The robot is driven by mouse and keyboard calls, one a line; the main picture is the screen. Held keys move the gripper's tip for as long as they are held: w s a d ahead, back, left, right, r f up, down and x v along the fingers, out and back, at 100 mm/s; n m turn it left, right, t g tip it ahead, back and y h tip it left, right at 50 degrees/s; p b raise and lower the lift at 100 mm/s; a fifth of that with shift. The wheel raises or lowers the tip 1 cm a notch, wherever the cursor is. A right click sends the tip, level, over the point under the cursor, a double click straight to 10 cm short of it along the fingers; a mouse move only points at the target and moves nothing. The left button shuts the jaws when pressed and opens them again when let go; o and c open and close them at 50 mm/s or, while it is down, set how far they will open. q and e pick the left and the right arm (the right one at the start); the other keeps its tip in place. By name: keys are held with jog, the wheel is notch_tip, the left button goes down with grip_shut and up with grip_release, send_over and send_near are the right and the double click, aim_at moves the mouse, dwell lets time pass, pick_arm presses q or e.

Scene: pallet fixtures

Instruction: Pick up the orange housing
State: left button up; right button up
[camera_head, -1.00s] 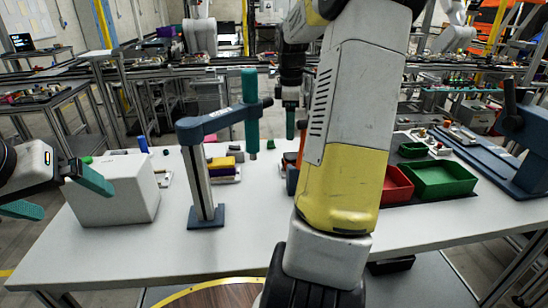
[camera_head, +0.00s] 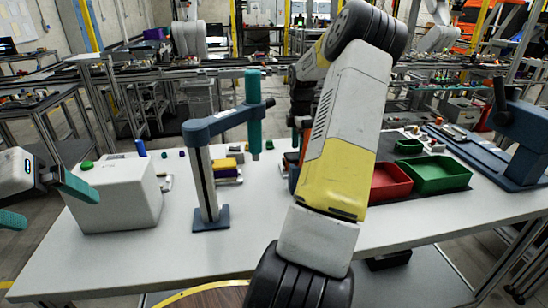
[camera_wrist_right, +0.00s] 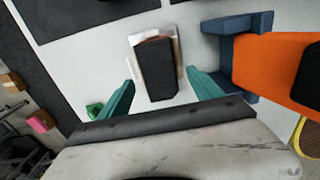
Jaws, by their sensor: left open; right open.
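In the right wrist view, an orange body (camera_wrist_right: 268,62), which looks like the orange housing, sits at the right with blue brackets (camera_wrist_right: 238,24) at its left end and a black part at its right. My right gripper (camera_wrist_right: 163,92) is open and empty, left of the orange body and apart from it. A dark block (camera_wrist_right: 158,66) on a pale plate shows between and beyond its fingers. In the head view my right arm hides most of this area, with only a sliver of orange beside it. My left gripper (camera_head: 42,203) is open and empty at the left edge.
A white box (camera_head: 112,195) stands at the table's left. A blue post stand with a teal cylinder (camera_head: 208,180) stands right of it. Red (camera_head: 390,182) and green (camera_head: 440,176) bins are right of my arm. The white table's front (camera_head: 150,262) is clear.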

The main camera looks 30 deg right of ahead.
notch_tip(320, 180, down, 3)
jog(key=shift+r, duration=0.1)
jog(key=c, duration=1.6)
jog(key=shift+w, duration=0.1)
